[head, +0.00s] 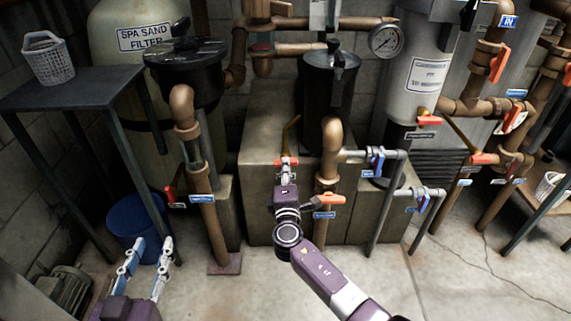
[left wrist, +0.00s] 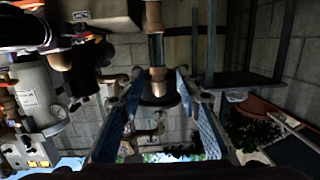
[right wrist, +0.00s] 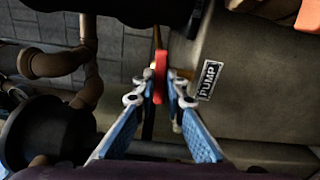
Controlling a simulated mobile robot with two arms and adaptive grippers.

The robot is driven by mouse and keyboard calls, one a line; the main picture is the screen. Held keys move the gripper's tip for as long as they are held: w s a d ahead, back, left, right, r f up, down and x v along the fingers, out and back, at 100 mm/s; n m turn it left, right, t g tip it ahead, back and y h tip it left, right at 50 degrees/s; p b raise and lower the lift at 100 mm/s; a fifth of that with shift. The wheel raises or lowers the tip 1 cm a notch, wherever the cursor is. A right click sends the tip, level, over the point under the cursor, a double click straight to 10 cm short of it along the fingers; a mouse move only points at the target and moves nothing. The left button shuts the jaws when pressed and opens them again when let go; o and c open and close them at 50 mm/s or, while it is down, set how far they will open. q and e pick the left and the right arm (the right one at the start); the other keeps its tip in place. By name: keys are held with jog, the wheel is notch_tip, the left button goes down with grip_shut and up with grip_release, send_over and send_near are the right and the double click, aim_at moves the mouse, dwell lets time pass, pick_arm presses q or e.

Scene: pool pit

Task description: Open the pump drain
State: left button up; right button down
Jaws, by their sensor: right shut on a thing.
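The pump drain valve has a small red-orange handle (head: 286,161) on a thin brass pipe in front of the concrete block. My right gripper (head: 286,170) reaches it from below. In the right wrist view the red handle (right wrist: 160,75) stands upright between the fingertips, and my right gripper (right wrist: 160,98) is shut on it. A label reading PUMP (right wrist: 209,79) is on the surface beside it. The fingers hide part of the valve in the head view. My left gripper (head: 148,262) is open and empty at the lower left; its spread fingers also show in the left wrist view.
A black pump pot (head: 330,90) stands behind the valve. A copper pipe with an orange handle (head: 330,199) is just right of my right gripper. A blue bucket (head: 135,218) and dark table (head: 75,88) are at the left. Floor at the lower right is clear.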

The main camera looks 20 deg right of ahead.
pick_arm(q)
jog(key=s+a+f+g+y+p, duration=0.2)
jog(key=s+a+f+g+p, duration=0.15)
jog(key=s+f+g, duration=0.65)
jog(key=s+a+f+g+y+p, duration=0.1)
jog(key=s+a+f+g+p, duration=0.3)
jog(key=s, duration=0.5)
notch_tip(320, 180, down, 8)
jog(key=w+t+p, duration=0.1)
jog(key=shift+w+d+n, duration=0.25)
jog(key=shift+d+n, duration=0.05)
jog(key=shift+d, duration=0.15)
pick_arm(e)
jog(key=n, duration=1.7)
jog(key=shift+f, duration=0.1)
pick_arm(q)
jog(key=shift+r, duration=0.1)
pick_arm(e)
jog(key=c, duration=1.9)
grip_release()
pick_arm(q)
jog(key=shift+r, duration=0.1)
pick_arm(e)
jog(key=shift+s, duration=0.1)
